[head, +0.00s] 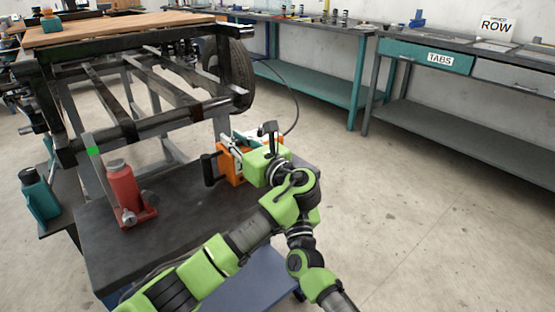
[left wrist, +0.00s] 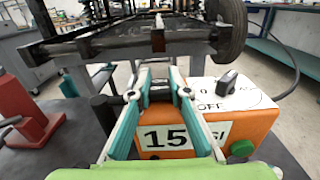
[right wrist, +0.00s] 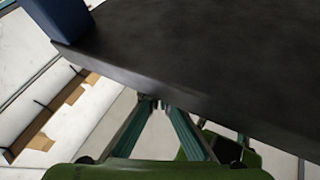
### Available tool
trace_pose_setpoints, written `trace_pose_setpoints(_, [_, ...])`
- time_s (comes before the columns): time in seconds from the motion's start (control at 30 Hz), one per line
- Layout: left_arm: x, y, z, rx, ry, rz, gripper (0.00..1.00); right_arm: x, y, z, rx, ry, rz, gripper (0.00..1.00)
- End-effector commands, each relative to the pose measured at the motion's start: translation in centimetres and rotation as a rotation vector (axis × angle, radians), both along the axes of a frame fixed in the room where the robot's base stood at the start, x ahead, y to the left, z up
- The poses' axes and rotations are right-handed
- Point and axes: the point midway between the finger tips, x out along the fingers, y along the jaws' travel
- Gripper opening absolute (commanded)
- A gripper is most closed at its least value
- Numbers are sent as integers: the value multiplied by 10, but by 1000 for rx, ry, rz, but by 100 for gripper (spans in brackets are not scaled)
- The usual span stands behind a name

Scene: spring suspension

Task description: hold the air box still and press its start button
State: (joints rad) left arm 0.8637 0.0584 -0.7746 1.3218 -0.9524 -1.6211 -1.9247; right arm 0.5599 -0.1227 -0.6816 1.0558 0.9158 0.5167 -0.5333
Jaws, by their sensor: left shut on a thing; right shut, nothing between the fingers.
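The orange air box (head: 231,167) stands on the dark bench top, partly hidden by my left gripper. In the left wrist view its front (left wrist: 180,140) shows a "15 PSI" label, a black knob (left wrist: 227,80) near the word OFF, and a green button (left wrist: 242,148) at lower right. My left gripper (left wrist: 162,75) reaches over the box from the front. It is shut on the air box; the exact part between the fingertips is hard to see. My right gripper (right wrist: 155,103) is shut and empty beside the edge of a dark surface, away from the button.
A red jack (head: 122,190) stands on the dark bench top (head: 150,250), left of the box. A steel frame with a wheel (head: 235,75) stands behind. A dark hose (head: 295,110) curves behind the box. A teal bottle (head: 40,195) is far left. Open floor lies right.

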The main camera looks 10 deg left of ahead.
Motion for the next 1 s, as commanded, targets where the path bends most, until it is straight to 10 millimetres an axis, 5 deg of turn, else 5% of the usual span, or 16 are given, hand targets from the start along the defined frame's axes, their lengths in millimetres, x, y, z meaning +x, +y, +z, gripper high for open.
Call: trace_pose_setpoints(1.0, [0, 0, -1, 0, 1, 0, 0, 8, 8, 1, 0, 0, 0, 0])
